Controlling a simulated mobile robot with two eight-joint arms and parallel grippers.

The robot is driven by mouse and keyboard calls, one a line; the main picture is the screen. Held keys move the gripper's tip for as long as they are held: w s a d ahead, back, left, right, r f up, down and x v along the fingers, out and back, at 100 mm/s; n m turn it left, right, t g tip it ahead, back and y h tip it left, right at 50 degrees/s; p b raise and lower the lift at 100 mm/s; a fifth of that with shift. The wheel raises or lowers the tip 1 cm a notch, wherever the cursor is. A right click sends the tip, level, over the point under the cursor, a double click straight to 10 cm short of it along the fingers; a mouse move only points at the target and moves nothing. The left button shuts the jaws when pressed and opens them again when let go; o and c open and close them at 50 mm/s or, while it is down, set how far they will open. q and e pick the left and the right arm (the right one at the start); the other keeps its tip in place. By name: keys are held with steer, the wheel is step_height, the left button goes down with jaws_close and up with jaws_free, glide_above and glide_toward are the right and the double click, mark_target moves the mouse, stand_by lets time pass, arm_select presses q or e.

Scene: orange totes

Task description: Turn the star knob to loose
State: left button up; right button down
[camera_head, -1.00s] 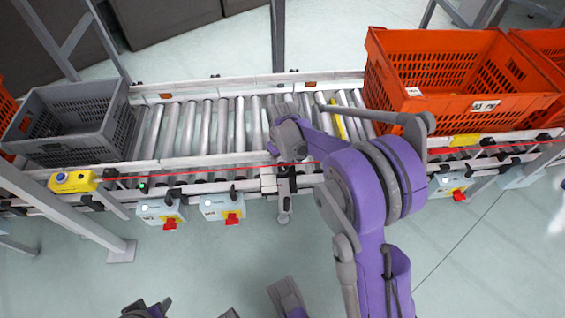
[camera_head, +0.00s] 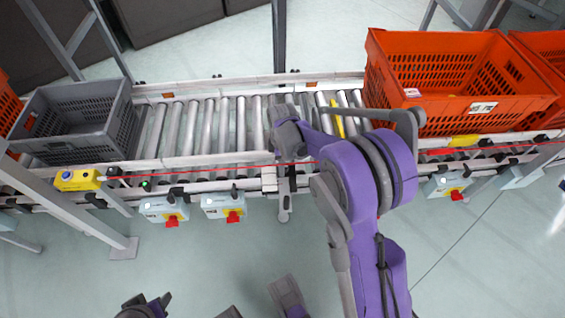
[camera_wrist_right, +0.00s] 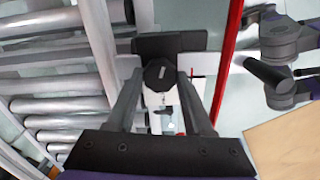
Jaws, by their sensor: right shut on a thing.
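The star knob (camera_wrist_right: 161,74) is black and sits on a clamp on the conveyor's side rail, in the middle of the right wrist view. My right gripper (camera_wrist_right: 158,84) has its two fingers on either side of the knob and is shut on it. In the head view my right gripper (camera_head: 286,172) is at the near rail of the conveyor, and its wrist hides the knob. Parts of my other arm show at the bottom edge of the head view, but I cannot make out a left gripper there.
The roller conveyor (camera_head: 212,124) runs across the view. A grey crate (camera_head: 75,112) stands on its left part, an orange tote (camera_head: 440,85) on its right. Switch boxes (camera_head: 222,204) with red knobs and a yellow button box (camera_head: 77,180) hang along the near rail. A red line crosses the rail.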

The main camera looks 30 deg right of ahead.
steer(key=shift+n, duration=1.6)
steer(key=shift+c, duration=1.4)
jaws_free()
step_height(320, 180, up, 11)
steer(key=p, duration=0.3)
